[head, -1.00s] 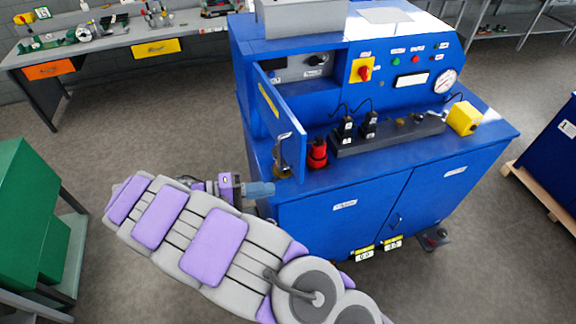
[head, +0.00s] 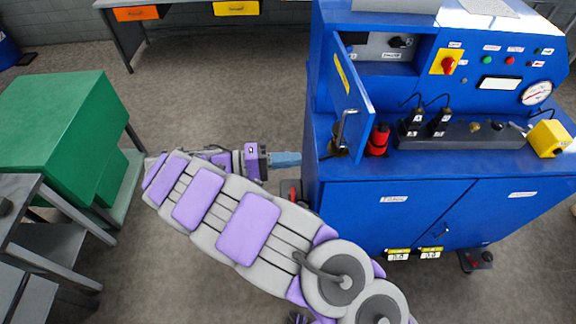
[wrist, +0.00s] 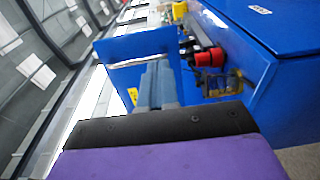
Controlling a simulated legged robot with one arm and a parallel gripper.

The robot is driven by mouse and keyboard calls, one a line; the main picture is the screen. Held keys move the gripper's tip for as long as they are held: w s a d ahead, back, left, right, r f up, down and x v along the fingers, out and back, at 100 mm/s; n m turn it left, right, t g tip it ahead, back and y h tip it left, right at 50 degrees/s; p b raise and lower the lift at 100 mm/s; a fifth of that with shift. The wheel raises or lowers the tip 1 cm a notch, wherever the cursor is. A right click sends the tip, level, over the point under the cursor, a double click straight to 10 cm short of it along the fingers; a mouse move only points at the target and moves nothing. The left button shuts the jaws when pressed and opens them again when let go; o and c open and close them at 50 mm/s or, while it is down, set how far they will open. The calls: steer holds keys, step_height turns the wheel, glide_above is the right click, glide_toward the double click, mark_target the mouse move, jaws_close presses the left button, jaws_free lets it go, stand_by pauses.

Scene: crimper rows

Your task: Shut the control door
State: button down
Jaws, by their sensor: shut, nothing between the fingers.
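The control door (head: 352,95) is a blue panel with a yellow label and a silver handle (head: 346,125). It stands open, swung out from the recess (head: 382,47) at the left of the blue machine. My gripper (head: 300,158) is shut and empty, left of the door's lower end and beside the cabinet's left edge; a gap shows between them in the head view. In the wrist view the shut blue-grey fingers (wrist: 160,85) overlap the door panel (wrist: 130,52); contact cannot be told there.
A red-and-black object (head: 378,140) stands on the machine's ledge just right of the door. A dark bar with crimpers (head: 460,135) and a yellow block (head: 548,138) lie further right. A green cabinet (head: 55,120) stands at the left.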

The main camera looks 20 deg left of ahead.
steer(key=shift+w+d+f+b, duration=0.1)
steer(key=shift+d+f+b, duration=0.05)
steer(key=shift+b, duration=0.3)
steer(key=b, duration=0.7)
glide_toward(356, 155)
steer(key=x, duration=0.6)
steer(key=shift+w+d+f, duration=0.1)
steer(key=shift+d, duration=0.05)
steer(key=shift+w+d, duration=0.1)
steer(key=shift+d, duration=0.1)
steer(key=shift+d, duration=0.1)
